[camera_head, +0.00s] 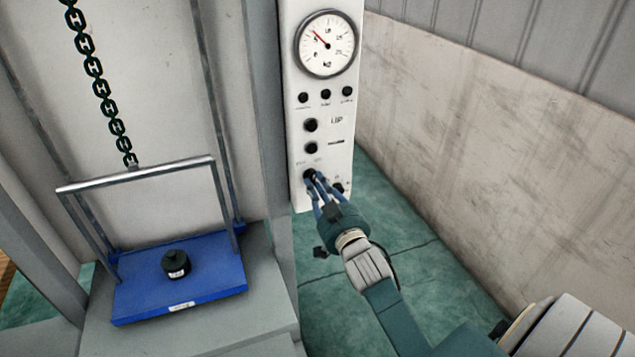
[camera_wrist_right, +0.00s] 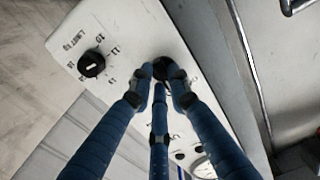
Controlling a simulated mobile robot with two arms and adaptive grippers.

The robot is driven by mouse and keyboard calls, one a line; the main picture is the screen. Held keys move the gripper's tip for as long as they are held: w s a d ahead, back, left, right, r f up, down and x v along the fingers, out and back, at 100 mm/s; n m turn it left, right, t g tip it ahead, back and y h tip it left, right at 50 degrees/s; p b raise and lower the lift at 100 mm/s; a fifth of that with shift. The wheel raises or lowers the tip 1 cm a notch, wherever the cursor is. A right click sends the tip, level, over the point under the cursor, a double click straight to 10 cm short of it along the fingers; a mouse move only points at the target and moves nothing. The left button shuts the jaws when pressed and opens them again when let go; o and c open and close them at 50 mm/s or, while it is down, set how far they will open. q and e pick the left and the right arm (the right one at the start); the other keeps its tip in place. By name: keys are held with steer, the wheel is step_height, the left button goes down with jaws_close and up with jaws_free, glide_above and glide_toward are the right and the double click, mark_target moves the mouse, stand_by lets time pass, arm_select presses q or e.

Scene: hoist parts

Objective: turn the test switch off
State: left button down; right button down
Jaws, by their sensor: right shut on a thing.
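The test switch (camera_head: 309,174) looks to be the small black knob low on the white control panel (camera_head: 295,120), just above my right fingertips; its lettering is too small to read for certain. My right gripper (camera_head: 316,183) reaches up to it from below, with its blue fingers closed around the knob. In the right wrist view the fingers meet around the black knob (camera_wrist_right: 163,68), and the fingertips hide much of it, so its pointing direction cannot be told. My left gripper is in neither view.
A dial gauge (camera_head: 327,44) and several black buttons (camera_head: 311,125) sit higher on the panel. The limit knob (camera_wrist_right: 91,64) is beside the held knob. At left, a blue platform (camera_head: 205,277) carries a black weight (camera_head: 175,263) under a chain (camera_head: 101,88). A wall (camera_head: 480,130) stands at right.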

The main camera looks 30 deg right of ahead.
steer(key=shift+r+n+p, duration=0.15)
steer(key=shift+n+p, duration=0.8)
steer(key=shift+n, duration=2.55)
steer(key=c, duration=1.6)
jaws_free()
steer(key=shift+c, duration=0.2)
steer(key=v, duration=1.2)
steer(key=shift+d, duration=0.1)
